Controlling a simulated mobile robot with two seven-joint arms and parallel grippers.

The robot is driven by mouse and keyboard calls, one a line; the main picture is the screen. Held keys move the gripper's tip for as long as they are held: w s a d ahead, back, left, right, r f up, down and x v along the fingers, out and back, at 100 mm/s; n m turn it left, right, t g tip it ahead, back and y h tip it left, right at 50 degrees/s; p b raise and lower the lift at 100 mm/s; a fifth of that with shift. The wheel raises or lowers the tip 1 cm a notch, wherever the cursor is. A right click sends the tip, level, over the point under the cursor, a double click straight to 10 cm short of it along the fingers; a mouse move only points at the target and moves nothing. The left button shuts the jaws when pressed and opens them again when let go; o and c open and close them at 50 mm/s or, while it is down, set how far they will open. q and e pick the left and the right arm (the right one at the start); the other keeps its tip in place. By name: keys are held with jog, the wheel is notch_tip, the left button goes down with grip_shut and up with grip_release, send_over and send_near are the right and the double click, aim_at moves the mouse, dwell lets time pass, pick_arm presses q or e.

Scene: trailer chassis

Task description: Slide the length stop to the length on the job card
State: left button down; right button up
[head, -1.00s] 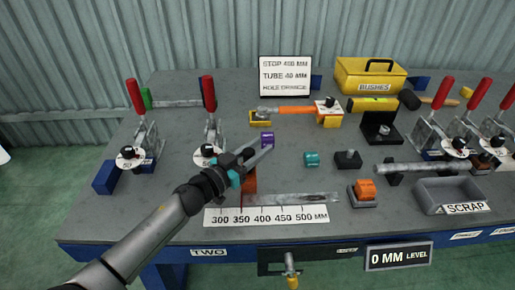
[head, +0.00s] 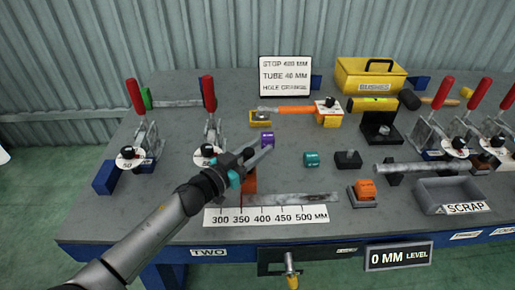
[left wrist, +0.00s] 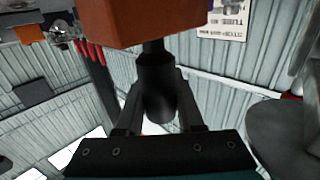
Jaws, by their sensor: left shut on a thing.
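The length stop is an orange-brown block (head: 249,181) at the left end of a metal rail (head: 295,199), near the 350 mark of the scale (head: 266,217). My left gripper (head: 257,156) is at the stop, partly hiding it. In the left wrist view its fingers (left wrist: 156,95) are shut on a dark knob (left wrist: 155,80) under the orange block (left wrist: 150,18). My right gripper is not in view.
A purple bush (head: 267,139) lies just beyond the gripper, and a teal bush (head: 312,159) to its right. Red-handled clamps (head: 211,130) stand at the left. A scrap tray (head: 450,192) is further right.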

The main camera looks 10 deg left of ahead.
pick_arm(q)
jog(key=shift+d, duration=0.1)
jog(key=d, duration=0.2)
jog(key=w+d+p, duration=0.1)
jog(key=d, duration=0.1)
jog(key=shift+w+d, duration=0.2)
jog(key=shift+d, duration=0.15)
jog(key=c, duration=0.5)
grip_release()
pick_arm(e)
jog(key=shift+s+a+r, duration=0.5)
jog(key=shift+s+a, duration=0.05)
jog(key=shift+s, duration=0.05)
pick_arm(q)
jog(key=shift+s+a, duration=0.1)
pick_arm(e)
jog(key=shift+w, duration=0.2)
pick_arm(q)
jog(key=p+v, duration=0.2)
jog(key=v, duration=1.3)
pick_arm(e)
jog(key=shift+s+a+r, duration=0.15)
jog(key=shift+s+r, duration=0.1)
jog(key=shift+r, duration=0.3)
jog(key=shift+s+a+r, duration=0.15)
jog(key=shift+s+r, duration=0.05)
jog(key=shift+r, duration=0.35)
